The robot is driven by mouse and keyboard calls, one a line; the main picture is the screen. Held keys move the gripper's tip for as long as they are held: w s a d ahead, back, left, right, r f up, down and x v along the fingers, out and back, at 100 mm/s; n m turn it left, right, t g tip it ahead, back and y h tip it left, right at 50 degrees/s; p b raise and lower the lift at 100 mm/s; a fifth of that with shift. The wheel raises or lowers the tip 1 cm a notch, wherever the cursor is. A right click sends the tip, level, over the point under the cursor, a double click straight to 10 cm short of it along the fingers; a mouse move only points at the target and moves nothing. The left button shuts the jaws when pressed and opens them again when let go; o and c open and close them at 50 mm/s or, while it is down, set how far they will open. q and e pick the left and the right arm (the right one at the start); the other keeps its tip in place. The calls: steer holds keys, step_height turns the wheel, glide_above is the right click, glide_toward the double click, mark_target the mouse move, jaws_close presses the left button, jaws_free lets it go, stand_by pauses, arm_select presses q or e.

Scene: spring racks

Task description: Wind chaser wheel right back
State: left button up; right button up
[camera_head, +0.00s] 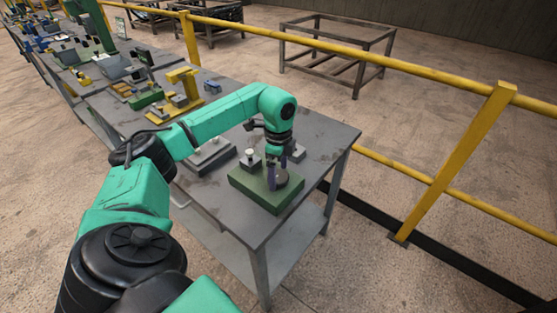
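A green block (258,193) sits near the right end of the grey metal table. A dark round wheel (290,180) lies on its top. My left gripper (277,168) points down right over the wheel, with its dark purplish fingers at the wheel's near left side. The fingers hide part of the wheel. At this size I cannot tell whether they touch it or close on any part of it. My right gripper is not in view.
Beside the green block stand a small grey block with a white knob (250,154) and a grey flat fixture (212,155), partly behind my arm. A yellow stand (184,88) is farther left. A yellow railing (460,155) runs behind the table.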

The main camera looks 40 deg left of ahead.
arm_select(q)
step_height(320, 180, up, 8)
steer(key=shift+r+b, duration=0.1)
steer(key=shift+b, duration=0.55)
step_height(320, 180, up, 6)
steer(key=r+p, duration=0.1)
steer(key=p, duration=0.1)
glide_above(279, 175)
steer(key=shift+s+f, duration=0.2)
steer(key=shift+f, duration=0.1)
